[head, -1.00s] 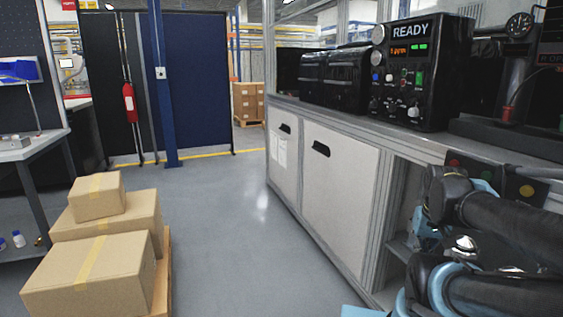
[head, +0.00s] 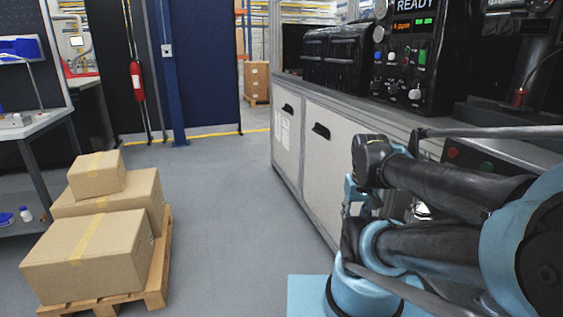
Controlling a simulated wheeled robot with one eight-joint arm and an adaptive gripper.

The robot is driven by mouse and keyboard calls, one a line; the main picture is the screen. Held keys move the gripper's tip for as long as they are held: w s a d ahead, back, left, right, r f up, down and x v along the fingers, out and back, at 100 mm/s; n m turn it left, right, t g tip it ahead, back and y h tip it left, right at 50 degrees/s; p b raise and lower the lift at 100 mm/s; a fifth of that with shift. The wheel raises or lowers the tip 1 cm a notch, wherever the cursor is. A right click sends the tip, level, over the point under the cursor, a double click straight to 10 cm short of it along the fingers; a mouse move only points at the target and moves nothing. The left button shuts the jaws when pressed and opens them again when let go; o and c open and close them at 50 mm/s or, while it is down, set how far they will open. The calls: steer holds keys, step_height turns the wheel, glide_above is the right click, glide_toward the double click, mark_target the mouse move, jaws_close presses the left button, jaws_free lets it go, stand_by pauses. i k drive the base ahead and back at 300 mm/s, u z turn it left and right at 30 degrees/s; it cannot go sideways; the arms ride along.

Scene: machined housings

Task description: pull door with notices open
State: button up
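The door with notices (head: 289,163) is the farther, left one of two pale grey cabinet doors under the workbench. White sheets (head: 283,130) are fixed to its front, and it has a dark handle (head: 287,108) near its top. The door looks shut. My arm is folded at the right, in front of the nearer part of the bench and well short of this door. The end of my arm is small and partly hidden among my own links, so I cannot make out the fingertips. Nothing touches the door.
A second plain door (head: 322,170) with a dark handle is nearer me. Cardboard boxes (head: 90,255) stand on a wooden pallet (head: 155,285) at the left. Grey floor is clear between the pallet and cabinet. A blue post (head: 170,80) stands farther back.

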mark_target(286, 104)
steer(key=u, duration=0.6)
steer(key=i, duration=0.85)
steer(key=u, duration=0.7)
steer(key=i, duration=2.2)
steer(key=z, duration=1.25)
steer(key=i, duration=0.85)
steer(key=z, duration=0.55)
